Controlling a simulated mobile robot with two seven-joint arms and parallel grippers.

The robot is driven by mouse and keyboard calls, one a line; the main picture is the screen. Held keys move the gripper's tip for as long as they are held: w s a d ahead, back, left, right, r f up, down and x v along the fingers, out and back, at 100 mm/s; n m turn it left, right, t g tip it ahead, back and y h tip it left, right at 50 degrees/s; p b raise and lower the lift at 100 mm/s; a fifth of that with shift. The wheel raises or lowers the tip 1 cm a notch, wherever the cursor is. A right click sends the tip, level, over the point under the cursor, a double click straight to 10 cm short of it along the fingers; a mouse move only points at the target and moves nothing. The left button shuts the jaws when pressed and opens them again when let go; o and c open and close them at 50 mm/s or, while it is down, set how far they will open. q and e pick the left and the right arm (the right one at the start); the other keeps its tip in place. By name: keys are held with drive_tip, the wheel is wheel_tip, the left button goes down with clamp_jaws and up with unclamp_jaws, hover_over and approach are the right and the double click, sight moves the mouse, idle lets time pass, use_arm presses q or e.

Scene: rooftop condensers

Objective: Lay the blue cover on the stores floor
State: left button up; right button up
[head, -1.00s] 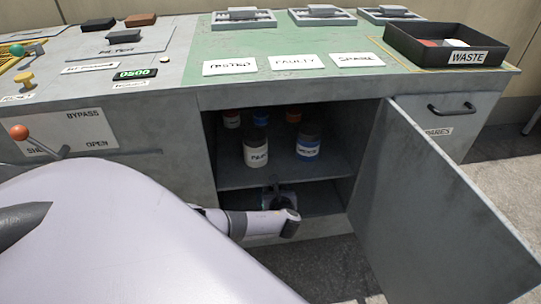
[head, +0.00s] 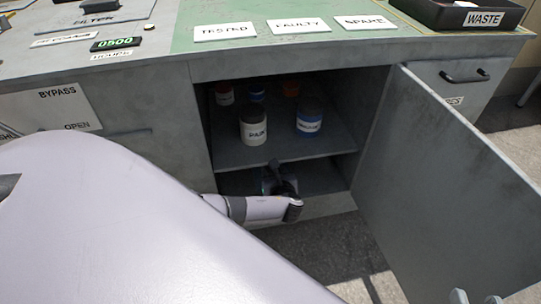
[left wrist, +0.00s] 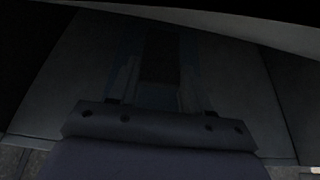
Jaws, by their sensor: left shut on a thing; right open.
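The stores cabinet is open, with a shelf (head: 300,143) above its low floor (head: 322,180). My left arm reaches from the left into the lower compartment, below the shelf. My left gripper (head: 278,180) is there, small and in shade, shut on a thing. In the dark left wrist view, a dark shape with faint bluish edges lies between the fingers of my left gripper (left wrist: 158,75); it looks like the blue cover (left wrist: 160,55), but its colour and its contact with the floor are hard to tell. My right gripper (head: 477,298) is open and empty at the bottom right edge, before the door.
The grey door (head: 450,180) stands open on the right. The bench top holds label cards and a black waste tray (head: 450,14).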

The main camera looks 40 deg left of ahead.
use_arm(q)
drive_tip(key=shift+s+f, duration=0.1)
drive_tip(key=shift+f, duration=0.45)
use_arm(e)
drive_tip(key=shift+s+r, duration=0.1)
use_arm(q)
drive_tip(key=o, duration=1.2)
drive_tip(key=shift+s+f, duration=0.1)
drive_tip(key=shift+f, duration=0.05)
drive_tip(key=shift+c, duration=0.2)
drive_tip(key=shift+r, duration=0.35)
drive_tip(key=p+v, duration=0.7)
drive_tip(key=v, duration=0.5)
drive_tip(key=shift+r, duration=0.35)
use_arm(e)
drive_tip(key=a+m+g, duration=0.1)
drive_tip(key=w+a+m+g+y, duration=0.1)
drive_tip(key=a, duration=0.1)
drive_tip(key=shift+a+g, duration=0.15)
drive_tip(key=shift+g, duration=0.25)
use_arm(q)
drive_tip(key=shift+d, duration=0.1)
